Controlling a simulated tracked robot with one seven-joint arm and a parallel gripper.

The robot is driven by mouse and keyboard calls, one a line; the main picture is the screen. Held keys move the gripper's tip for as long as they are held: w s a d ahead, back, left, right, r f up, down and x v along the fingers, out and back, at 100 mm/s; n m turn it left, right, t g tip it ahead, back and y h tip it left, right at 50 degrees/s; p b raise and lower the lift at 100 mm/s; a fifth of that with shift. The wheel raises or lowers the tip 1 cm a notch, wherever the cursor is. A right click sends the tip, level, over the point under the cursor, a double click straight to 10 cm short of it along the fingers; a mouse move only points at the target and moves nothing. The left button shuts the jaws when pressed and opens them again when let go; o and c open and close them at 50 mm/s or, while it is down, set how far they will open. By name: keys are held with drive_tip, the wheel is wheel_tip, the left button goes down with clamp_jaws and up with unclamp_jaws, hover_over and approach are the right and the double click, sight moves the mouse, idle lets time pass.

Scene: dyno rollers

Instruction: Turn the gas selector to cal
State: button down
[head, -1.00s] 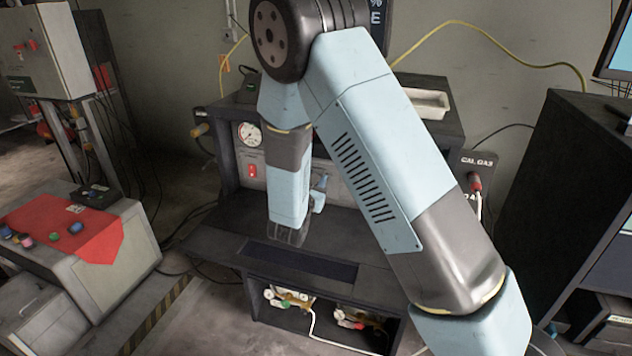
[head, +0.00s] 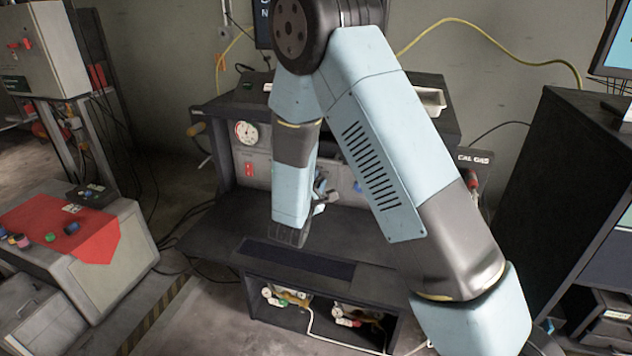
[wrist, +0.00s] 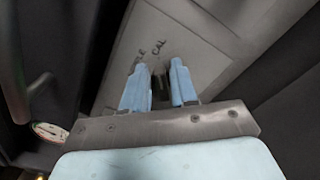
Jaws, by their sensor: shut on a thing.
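The gas selector, a small dark knob (wrist: 159,82), sits on a grey panel (wrist: 185,38) in the wrist view. The word CAL is printed just above it, and another label to the left is too small to read. My gripper (wrist: 160,72) has its two light-blue fingers on either side of the knob, shut on it. The fingers hide much of the knob, so I cannot tell which mark it points to. In the head view my gripper (head: 322,192) is at the front panel of the dark bench, and my arm hides the knob.
A round gauge (head: 246,132) and a red switch (head: 249,169) are on the panel left of my arm. The bench's dark shelf (head: 215,240) is clear. A dark cabinet (head: 555,190) stands farther right.

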drive_tip(key=shift+s+d+f, duration=0.1)
drive_tip(key=shift+f, duration=0.05)
idle(0.3)
drive_tip(key=c, duration=1.2)
unclamp_jaws()
drive_tip(key=shift+o, duration=0.2)
drive_tip(key=v, duration=1.3)
drive_tip(key=shift+s, duration=0.35)
